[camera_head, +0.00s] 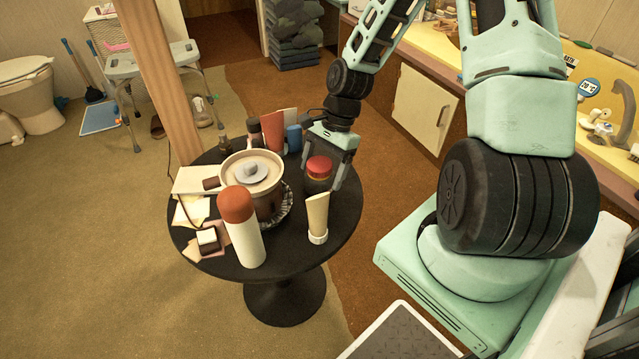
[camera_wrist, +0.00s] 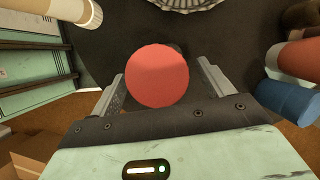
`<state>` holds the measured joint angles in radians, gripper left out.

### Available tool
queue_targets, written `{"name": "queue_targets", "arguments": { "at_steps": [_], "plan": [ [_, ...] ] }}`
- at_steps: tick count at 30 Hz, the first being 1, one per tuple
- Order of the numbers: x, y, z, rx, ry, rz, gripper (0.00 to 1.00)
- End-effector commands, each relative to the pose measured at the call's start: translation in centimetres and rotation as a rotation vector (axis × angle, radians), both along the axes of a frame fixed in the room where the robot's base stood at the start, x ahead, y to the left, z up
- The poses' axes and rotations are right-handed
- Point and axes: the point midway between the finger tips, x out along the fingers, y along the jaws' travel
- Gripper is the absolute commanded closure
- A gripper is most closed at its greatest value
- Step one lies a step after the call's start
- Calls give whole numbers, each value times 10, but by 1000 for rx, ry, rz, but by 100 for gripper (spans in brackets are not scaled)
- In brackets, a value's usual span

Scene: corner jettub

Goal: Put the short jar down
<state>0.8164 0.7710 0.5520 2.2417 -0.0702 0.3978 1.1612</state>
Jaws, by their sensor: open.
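The short jar (camera_head: 318,174) is dark with a red lid and stands upright on the right side of the round black table (camera_head: 345,215). In the wrist view its round red lid (camera_wrist: 157,76) lies between the two fingers. My gripper (camera_head: 331,172) points down over the jar, with a finger on either side of it. In the wrist view my gripper (camera_wrist: 160,90) is open, with a visible gap between the lid and the right finger. The jar's base is partly hidden in the head view.
A lidded pot (camera_head: 250,172) stands left of the jar. A white bottle with an orange cap (camera_head: 241,228) and a cream tube (camera_head: 317,218) stand at the front. Red and blue items (camera_head: 293,138) stand behind. Bare tabletop shows at the right edge.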

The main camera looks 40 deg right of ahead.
Motion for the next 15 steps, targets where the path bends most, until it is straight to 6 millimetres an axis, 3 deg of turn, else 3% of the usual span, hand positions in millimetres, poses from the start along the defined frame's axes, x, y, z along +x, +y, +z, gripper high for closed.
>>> {"name": "queue_targets", "arguments": {
  "at_steps": [1,4,13,14,15],
  "plan": [
    [0,5,-11,3,3,2,20],
    [-1,9,-21,1,2,2,20],
    [-1,10,-24,0,1,0,20],
    [-1,10,-24,0,1,0,23],
    [-1,10,-24,0,1,0,34]
  ]
}}
